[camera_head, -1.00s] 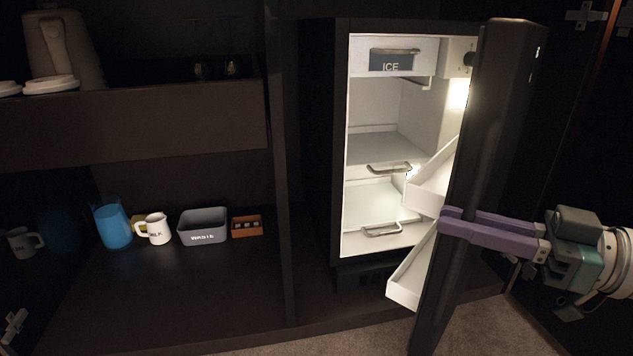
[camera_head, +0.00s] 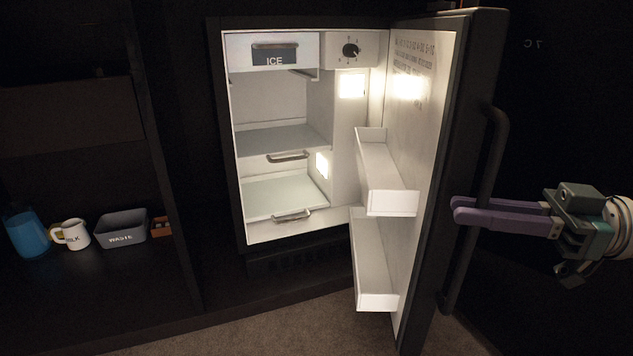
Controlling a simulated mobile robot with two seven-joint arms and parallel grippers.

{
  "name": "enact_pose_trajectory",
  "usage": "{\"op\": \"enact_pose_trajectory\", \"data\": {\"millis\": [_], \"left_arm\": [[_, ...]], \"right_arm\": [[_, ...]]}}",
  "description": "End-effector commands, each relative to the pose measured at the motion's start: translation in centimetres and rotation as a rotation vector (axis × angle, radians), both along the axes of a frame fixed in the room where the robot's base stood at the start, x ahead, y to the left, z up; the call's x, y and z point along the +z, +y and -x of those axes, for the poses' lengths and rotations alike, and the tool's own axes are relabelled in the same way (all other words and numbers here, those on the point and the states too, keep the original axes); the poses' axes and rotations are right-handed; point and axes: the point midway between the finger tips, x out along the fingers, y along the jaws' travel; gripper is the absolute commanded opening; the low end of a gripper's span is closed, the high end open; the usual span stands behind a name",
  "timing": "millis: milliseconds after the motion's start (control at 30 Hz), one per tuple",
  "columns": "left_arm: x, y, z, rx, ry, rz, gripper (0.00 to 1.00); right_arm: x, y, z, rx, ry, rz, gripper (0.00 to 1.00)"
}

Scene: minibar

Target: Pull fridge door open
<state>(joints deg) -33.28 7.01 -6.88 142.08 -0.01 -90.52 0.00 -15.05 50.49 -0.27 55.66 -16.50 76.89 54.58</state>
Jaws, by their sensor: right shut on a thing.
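The fridge door (camera_head: 450,170) stands wide open, swung out to the right. Its white inner side faces left and carries two white shelves (camera_head: 380,180). A dark bar handle (camera_head: 493,160) runs down its outer side. My right gripper (camera_head: 458,209) reaches in from the right with its purple fingers shut around the handle. The lit fridge interior (camera_head: 280,140) shows an ICE compartment, a dial and shelves with metal handles. My left gripper is not in view.
To the left, a dark cabinet holds a blue cup (camera_head: 27,234), a white MILK mug (camera_head: 72,234), a grey WASTE bin (camera_head: 120,229) and a small orange box (camera_head: 160,227). Carpeted floor (camera_head: 270,325) lies free below the fridge.

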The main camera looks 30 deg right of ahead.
Motion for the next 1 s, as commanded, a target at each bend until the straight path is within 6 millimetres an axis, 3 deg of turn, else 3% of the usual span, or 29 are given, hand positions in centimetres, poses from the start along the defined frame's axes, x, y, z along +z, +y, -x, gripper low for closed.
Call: {"op": "enact_pose_trajectory", "data": {"millis": [267,300,567,833,1000], "left_arm": [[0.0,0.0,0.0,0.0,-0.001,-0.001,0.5],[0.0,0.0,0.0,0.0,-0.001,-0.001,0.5],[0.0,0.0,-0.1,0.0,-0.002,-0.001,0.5],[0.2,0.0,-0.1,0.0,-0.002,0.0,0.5],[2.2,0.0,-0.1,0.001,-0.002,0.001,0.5]], "right_arm": [[-0.2,0.0,0.0,-0.002,0.004,0.003,0.0],[-0.2,0.0,0.0,-0.002,0.004,0.003,0.17],[-0.1,0.0,0.0,-0.001,0.003,0.001,0.46],[0.2,0.0,0.0,-0.001,0.001,0.001,0.46],[2.3,0.0,0.0,0.0,0.001,0.002,0.46]]}}
